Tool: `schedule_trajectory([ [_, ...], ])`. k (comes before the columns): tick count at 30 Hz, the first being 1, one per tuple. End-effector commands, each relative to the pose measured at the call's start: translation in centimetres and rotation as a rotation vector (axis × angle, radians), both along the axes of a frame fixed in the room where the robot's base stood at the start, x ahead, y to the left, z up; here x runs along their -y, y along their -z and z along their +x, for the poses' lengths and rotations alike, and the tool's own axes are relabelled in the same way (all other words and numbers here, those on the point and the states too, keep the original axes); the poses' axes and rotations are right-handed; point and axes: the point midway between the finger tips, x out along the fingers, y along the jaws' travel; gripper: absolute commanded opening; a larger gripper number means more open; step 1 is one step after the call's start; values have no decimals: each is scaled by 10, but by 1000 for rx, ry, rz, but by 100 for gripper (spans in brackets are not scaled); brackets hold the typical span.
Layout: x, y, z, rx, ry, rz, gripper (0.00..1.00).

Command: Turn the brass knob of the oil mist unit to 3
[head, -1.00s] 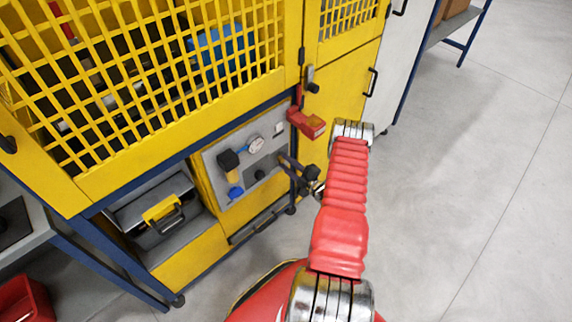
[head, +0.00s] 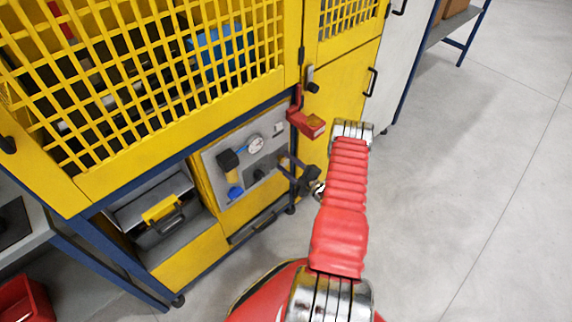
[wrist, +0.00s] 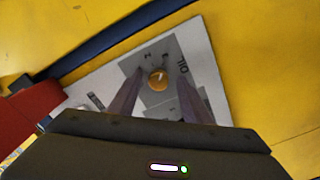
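The brass knob (wrist: 158,79) shows in the wrist view as a small round knob with a pale mark on its face. It sits on a grey label plate (wrist: 148,62) with dark figures around it and the letters OIL at the right. My gripper (wrist: 159,70) is open, with one finger on either side of the knob in the picture. I cannot tell whether a finger touches it. In the head view my gripper (head: 283,162) points at the grey panel (head: 222,150) from the right. The knob is not clear there.
The panel also holds a round gauge (head: 255,144) and a dark filter with a blue base (head: 235,192). A red bracket (head: 307,124) juts out just above my gripper. A toolbox (head: 155,213) stands at the left. The floor to the right is clear.

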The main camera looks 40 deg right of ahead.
Motion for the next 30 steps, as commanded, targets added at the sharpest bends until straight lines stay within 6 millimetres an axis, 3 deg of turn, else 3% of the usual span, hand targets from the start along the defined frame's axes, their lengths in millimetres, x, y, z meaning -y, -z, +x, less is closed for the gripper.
schedule_trajectory([
  [8,0,-1,0,3,-2,-2,45],
  [14,1,-1,-13,1,0,-1,45],
  [30,4,0,-97,2,3,0,45],
])
